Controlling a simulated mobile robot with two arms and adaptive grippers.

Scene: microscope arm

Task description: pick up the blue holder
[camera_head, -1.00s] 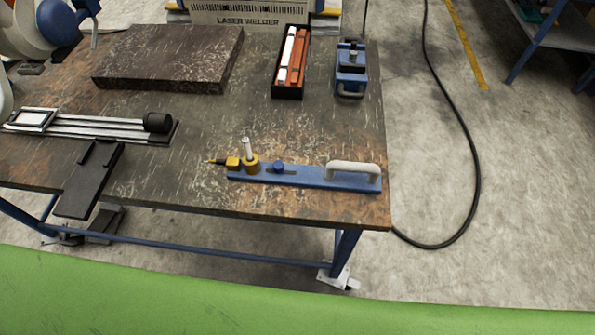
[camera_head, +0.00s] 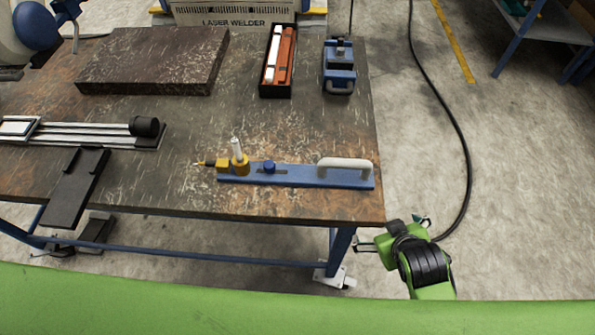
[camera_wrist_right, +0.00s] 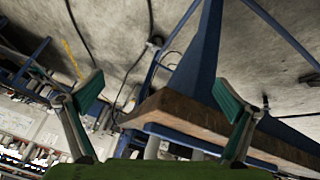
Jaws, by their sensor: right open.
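The blue holder (camera_head: 300,177) is a long flat blue bar lying near the front right edge of the table. It has a white handle (camera_head: 345,163) on its right end and a yellow fitting with an upright pale pin (camera_head: 238,158) on its left end. My right gripper (camera_head: 390,236) is below and right of the table's front right corner, apart from the holder. In the right wrist view its two green-padded fingers (camera_wrist_right: 160,98) are wide apart with nothing between them. My left gripper is not in view.
The table's corner edge (camera_head: 381,218) lies between my right gripper and the holder. A blue device (camera_head: 339,70), a black box with red and white bars (camera_head: 278,60) and a dark slab (camera_head: 155,60) stand farther back. A black cable (camera_head: 455,120) lies on the floor.

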